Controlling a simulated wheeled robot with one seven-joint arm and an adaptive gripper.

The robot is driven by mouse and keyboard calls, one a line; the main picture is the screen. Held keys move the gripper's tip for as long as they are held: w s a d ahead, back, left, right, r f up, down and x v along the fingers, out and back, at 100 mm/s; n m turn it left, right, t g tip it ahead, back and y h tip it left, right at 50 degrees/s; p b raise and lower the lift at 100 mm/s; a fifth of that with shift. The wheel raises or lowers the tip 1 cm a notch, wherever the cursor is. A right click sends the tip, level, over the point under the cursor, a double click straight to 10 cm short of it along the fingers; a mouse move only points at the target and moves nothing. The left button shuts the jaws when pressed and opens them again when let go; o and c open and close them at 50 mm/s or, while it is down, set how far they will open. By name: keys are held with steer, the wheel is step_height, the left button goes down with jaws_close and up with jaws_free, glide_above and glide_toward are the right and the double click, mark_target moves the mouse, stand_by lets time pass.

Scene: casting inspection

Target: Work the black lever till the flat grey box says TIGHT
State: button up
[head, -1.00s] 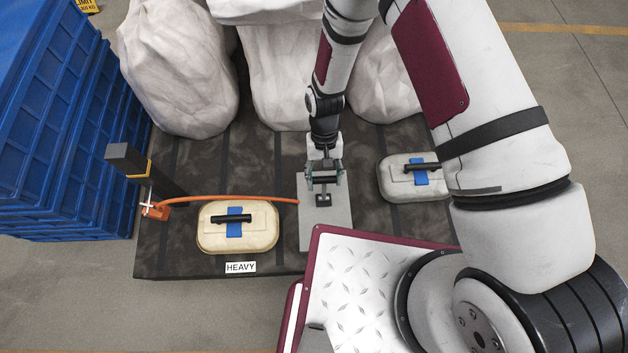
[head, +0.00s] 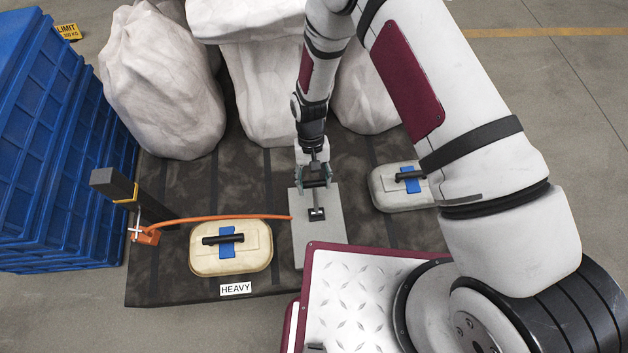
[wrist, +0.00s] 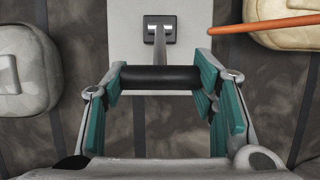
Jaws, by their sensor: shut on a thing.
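The flat grey box (head: 320,246) lies on the dark mat, and it also shows in the wrist view (wrist: 122,25). A black bracket (head: 317,214) sits on its top. From the bracket a grey stem leads to the black lever's bar (wrist: 160,78), which lies crosswise. My gripper (head: 314,180) is shut on this bar; in the wrist view its teal finger pads (wrist: 168,88) press on the bar's two ends. The lever leans toward the far side of the box. I can read no word on the box in either view.
An orange hose (head: 215,219) runs from an orange fitting (head: 147,236) by a dark post (head: 113,183) to the box. Cream cases stand left (head: 260,262) and right (head: 385,193). White sacks (head: 165,90) stand behind; blue crates (head: 60,190) are at left.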

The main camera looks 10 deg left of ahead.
steer(key=shift+w+a, duration=0.1)
steer(key=shift+w, duration=0.2)
steer(key=o, duration=1.7)
steer(key=shift+s, duration=0.15)
steer(key=v, duration=1.2)
